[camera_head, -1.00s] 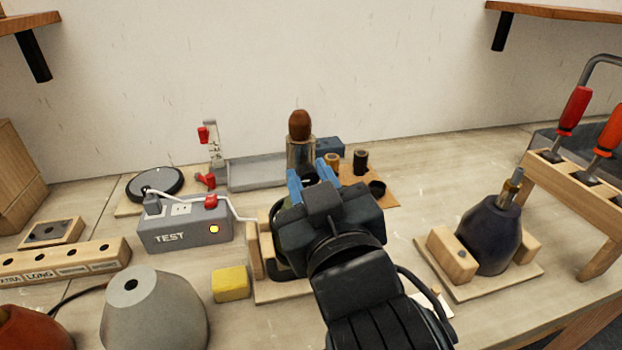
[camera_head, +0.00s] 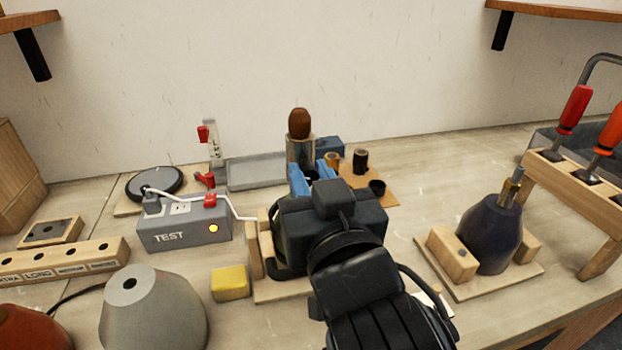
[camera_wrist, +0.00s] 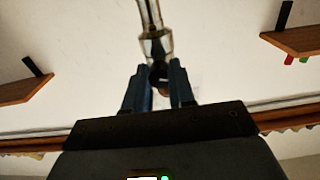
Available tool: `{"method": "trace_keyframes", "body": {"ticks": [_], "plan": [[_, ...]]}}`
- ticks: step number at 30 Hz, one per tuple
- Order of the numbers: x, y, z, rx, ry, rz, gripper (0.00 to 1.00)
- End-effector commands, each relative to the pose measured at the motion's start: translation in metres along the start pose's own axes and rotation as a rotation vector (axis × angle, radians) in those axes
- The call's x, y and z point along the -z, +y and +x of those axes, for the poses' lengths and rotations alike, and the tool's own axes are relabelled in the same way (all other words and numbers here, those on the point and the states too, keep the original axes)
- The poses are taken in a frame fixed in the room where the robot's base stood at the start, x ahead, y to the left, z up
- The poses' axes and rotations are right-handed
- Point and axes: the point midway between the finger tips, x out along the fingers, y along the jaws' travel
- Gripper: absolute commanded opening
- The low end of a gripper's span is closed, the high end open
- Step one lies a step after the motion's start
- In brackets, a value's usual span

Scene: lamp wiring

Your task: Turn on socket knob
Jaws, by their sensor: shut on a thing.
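My gripper (camera_head: 314,174) reaches over the wooden cradle (camera_head: 255,250) in the middle of the bench. In the wrist view, its two blue fingers (camera_wrist: 160,82) are shut on a small dark knob (camera_wrist: 159,72) at the lower end of a shiny metal socket (camera_wrist: 155,44). In the head view my gripper and wrist hide the knob and most of the lamp in the cradle. Only a dark green edge of the lamp body (camera_head: 280,232) shows. Whether the knob is turned cannot be told.
A grey TEST box (camera_head: 185,228) with a lit yellow light stands left of the cradle, a white cord running toward it. A yellow block (camera_head: 230,283) lies in front. A dark blue lamp body (camera_head: 486,238) sits right. A grey tray (camera_head: 257,171) is behind.

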Motion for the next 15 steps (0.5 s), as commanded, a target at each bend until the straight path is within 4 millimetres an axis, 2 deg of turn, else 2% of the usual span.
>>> {"method": "trace_keyframes", "body": {"ticks": [15], "plan": [[-0.0004, 0.0004, 0.0001, 0.001, 0.002, 0.491, 0.00]]}}
